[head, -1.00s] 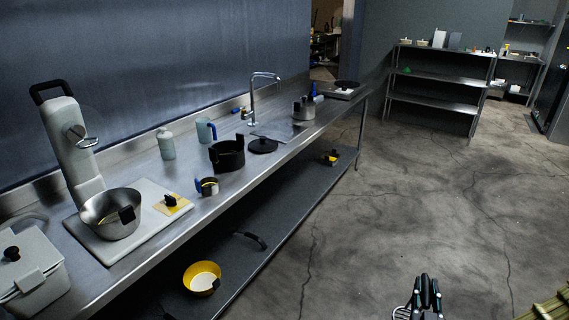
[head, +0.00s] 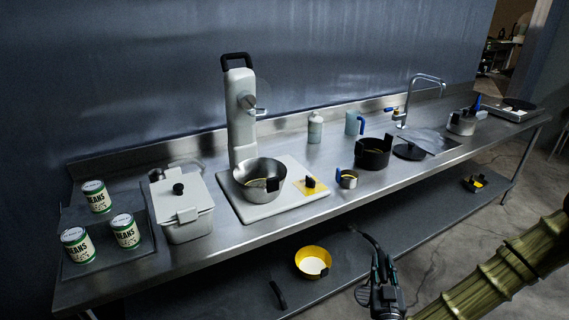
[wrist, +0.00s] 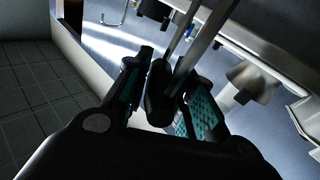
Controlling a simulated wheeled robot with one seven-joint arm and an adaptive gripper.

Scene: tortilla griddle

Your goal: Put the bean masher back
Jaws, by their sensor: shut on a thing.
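My gripper (head: 382,278) is at the lower right of the head view, in front of the bench. In the wrist view its two fingers (wrist: 163,82) are closed on the black handle of the bean masher (wrist: 158,98). Two metal rods of the masher run from the handle toward the top of the wrist view. A bit of its bent metal (head: 362,295) shows beside the gripper in the head view; the rest is hidden or out of frame. The masher is held clear of the bench.
The steel bench (head: 240,238) carries a white lidded container (head: 183,212), bean cans (head: 126,231), a steel bowl (head: 258,180) on a white base, a dark pot (head: 373,153) and a tap (head: 425,85). A yellow bowl (head: 313,262) sits on the lower shelf. Bare steel lies along the front edge.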

